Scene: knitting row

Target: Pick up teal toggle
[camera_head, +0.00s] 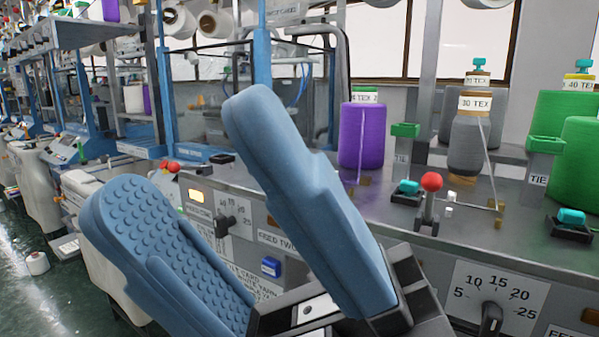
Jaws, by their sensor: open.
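A teal toggle (408,187) sits on a small black base on the grey machine top, right of my gripper. A second, similar teal toggle (572,215) sits on a black base farther right, near the picture's edge. I cannot tell which one the task names. My gripper (172,155) fills the lower left and middle with its two blue padded fingers. It is open, with the fingers wide apart and nothing between them. Both toggles are apart from the fingers. My fingers hide part of the machine's front panel.
A red-knobbed lever (431,182) stands just right of the nearer toggle. Behind are a purple yarn cone (362,135), a grey cone (468,145) and green cones (581,160). Green-topped posts (545,144) flank the grey cone. A dial (491,318) is on the front panel.

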